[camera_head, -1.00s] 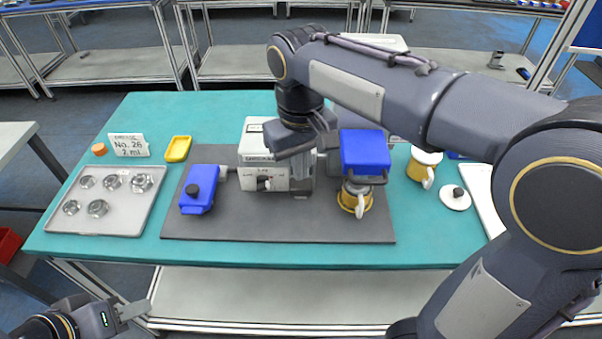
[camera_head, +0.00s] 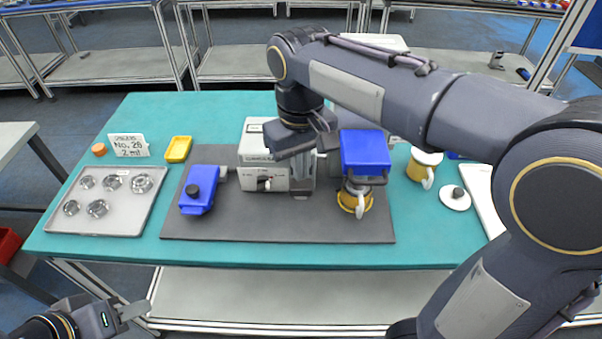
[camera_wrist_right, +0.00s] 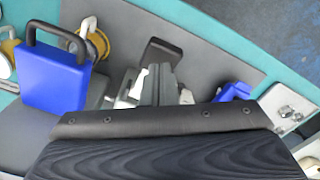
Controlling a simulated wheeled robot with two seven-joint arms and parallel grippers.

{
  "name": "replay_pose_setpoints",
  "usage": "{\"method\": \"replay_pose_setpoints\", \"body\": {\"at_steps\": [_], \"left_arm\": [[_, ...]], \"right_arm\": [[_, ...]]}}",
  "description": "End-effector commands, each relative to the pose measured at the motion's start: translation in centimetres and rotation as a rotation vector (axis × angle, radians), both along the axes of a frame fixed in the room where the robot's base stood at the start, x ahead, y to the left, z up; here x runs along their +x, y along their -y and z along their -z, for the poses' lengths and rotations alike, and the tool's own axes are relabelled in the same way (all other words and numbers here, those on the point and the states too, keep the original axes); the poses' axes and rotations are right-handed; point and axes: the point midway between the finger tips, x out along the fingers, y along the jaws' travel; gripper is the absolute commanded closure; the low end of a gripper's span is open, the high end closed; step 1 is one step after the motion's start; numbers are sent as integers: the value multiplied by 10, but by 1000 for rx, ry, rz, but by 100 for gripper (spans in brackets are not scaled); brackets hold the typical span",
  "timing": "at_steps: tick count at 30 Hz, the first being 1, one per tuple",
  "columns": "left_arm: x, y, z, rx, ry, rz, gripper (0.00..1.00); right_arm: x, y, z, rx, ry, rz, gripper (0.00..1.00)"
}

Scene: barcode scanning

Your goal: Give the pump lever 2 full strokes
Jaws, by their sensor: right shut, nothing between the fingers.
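A white boxy unit (camera_head: 262,178) with dark print and a small front knob stands mid-mat. A blue block (camera_head: 365,150) with a dark looped handle is to its right; it also shows in the wrist view (camera_wrist_right: 55,78). A blue part (camera_head: 200,188) with a dark knob is to the unit's left. I cannot tell which part is the pump lever. My right gripper (camera_head: 303,188) points down beside the unit's right side, left of the blue block. In the wrist view its shut, empty fingers (camera_wrist_right: 155,85) are close to a dark block (camera_wrist_right: 160,53). My left gripper (camera_head: 132,311) is low at bottom left.
A grey tray (camera_head: 120,225) of several metal nuts, a card (camera_head: 130,145) marked No. 26, 2 ml, and a yellow dish (camera_head: 178,149) are at left. Yellow-and-white containers (camera_head: 424,163) (camera_head: 352,203) and a white lid (camera_head: 455,198) are at right. The mat's front (camera_head: 260,228) is clear.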

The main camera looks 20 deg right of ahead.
Motion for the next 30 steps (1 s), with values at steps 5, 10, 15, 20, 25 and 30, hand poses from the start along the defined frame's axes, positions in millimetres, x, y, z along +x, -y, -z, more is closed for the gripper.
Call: {"method": "replay_pose_setpoints", "body": {"at_steps": [5,10,15,20,25,30], "left_arm": [[0,0,0,0,0,0,64],[0,0,0,0,0,0,64],[0,0,4,0,0,0,64],[0,0,14,0,0,0,64],[0,0,23,0,0,0,64],[0,0,32,0,0,0,64]], "right_arm": [[0,0,0,0,0,0,100],[0,0,0,0,0,0,100],[0,0,5,0,-1,0,100],[0,0,19,0,-1,1,100],[0,0,33,0,0,0,100],[0,1,47,-1,0,1,100]]}}
